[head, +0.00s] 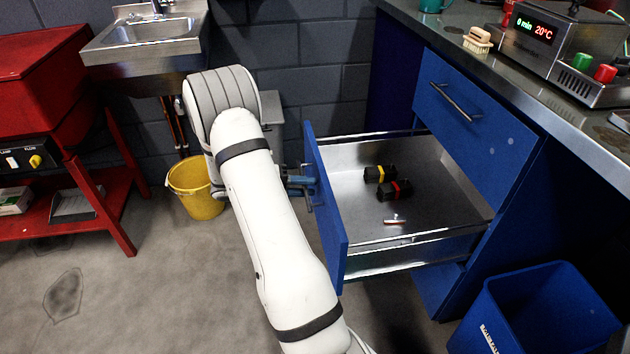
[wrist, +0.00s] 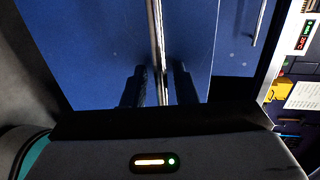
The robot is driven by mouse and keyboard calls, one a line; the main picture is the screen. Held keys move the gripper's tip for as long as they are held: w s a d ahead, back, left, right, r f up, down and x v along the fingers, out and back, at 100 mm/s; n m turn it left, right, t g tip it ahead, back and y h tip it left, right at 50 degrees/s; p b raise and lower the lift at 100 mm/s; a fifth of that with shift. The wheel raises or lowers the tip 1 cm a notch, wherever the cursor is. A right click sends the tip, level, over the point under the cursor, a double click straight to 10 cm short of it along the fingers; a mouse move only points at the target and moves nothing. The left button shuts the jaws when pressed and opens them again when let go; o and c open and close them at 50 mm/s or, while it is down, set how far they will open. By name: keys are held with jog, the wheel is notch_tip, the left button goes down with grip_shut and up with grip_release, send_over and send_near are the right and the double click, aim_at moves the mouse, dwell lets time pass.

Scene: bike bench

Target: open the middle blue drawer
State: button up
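The middle blue drawer (head: 328,215) stands pulled far out from the bench, its metal tray showing. My gripper (head: 300,184) is at the outer side of its front, at the handle (head: 311,200), partly hidden by my own arm. In the wrist view the handle bar (wrist: 157,35) runs between the two dark fingers of my gripper (wrist: 160,72). The fingers look apart, with a narrow gap on each side of the bar, so it is around the bar without clear contact.
Black blocks with yellow (head: 380,174) and red (head: 395,190) bands and a small item (head: 395,221) lie in the drawer. The upper drawer (head: 470,120) is shut. A blue bin (head: 540,310) stands at right, a yellow bucket (head: 196,188) behind my arm.

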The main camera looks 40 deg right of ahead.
jog(key=shift+r, duration=0.1)
jog(key=p+v, duration=0.2)
jog(key=v, duration=0.5)
jog(key=shift+w+a, duration=0.2)
jog(key=shift+a, duration=0.15)
jog(key=shift+r, duration=0.1)
